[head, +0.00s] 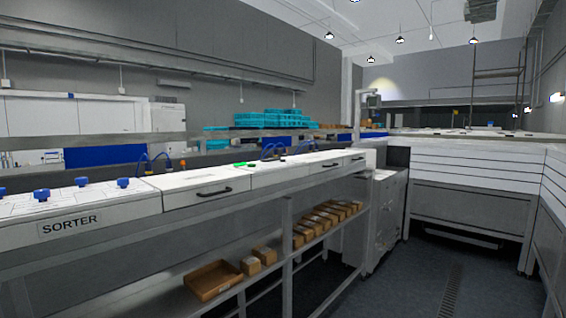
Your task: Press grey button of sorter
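The sorter is a long white bench-like machine running from the left foreground toward the back. Its front carries a label (69,224) reading SORTER at the lower left. Several blue knobs (123,183) stand on its white top at the left. A small green item (243,164) lies on the top farther along. I cannot make out a grey button on it. A small panel or screen (373,99) stands raised at the far end, too small to read. Neither of my grippers is in view.
An open cardboard box (214,280) and several small brown boxes (318,223) sit on the shelf under the sorter. Teal crates (270,119) are stacked behind it. A grey cabinet (385,215) stands at its far end. Dark floor (425,285) is clear at right, before a white-slatted unit (465,170).

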